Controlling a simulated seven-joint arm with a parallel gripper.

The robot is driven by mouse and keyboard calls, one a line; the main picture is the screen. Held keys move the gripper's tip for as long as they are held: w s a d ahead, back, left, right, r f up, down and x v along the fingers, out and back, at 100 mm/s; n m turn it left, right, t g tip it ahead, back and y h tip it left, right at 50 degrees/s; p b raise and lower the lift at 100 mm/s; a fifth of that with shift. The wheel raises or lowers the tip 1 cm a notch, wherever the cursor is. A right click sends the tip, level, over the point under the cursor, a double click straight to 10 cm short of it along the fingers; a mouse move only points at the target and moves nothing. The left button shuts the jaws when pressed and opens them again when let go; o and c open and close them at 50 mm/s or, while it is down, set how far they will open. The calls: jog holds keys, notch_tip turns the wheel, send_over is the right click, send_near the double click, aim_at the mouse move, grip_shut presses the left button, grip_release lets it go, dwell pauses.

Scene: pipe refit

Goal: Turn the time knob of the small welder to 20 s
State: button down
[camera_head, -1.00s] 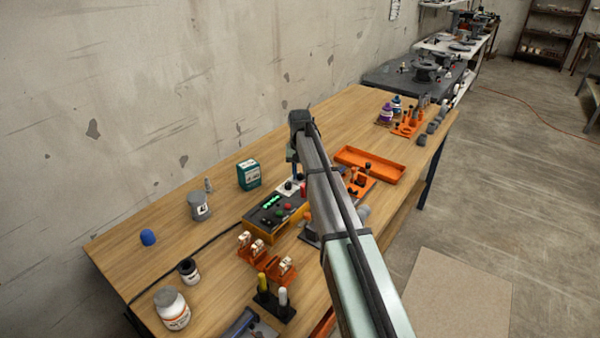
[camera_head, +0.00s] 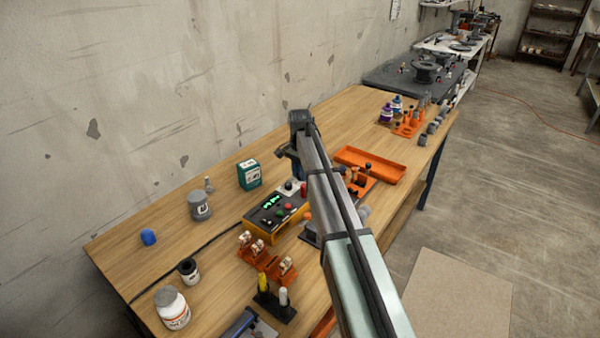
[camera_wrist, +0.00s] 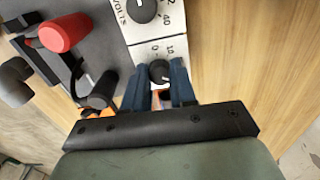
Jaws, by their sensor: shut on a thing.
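The small welder's white panel (camera_wrist: 146,50) shows in the wrist view, with two black knobs on printed dials. The upper knob (camera_wrist: 141,9) is beside the word VOLTS. The lower one, which I take as the time knob (camera_wrist: 159,70), has 0 and 10 printed above it. My gripper (camera_wrist: 159,88) has its blue fingers closed on either side of this lower knob. The knob's pointer cannot be read clearly, and the rest of its scale is hidden. In the head view my arm covers part of the welder, and a white panel (camera_head: 289,188) shows beside it.
A red handle (camera_wrist: 64,33) and black levers stand left of the panel in the wrist view.

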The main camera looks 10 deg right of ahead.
dwell(0.4)
jog(key=c, duration=0.9)
grip_release()
jog(key=shift+r, duration=0.1)
notch_tip(320, 180, up, 14)
jog(key=shift+f, duration=0.2)
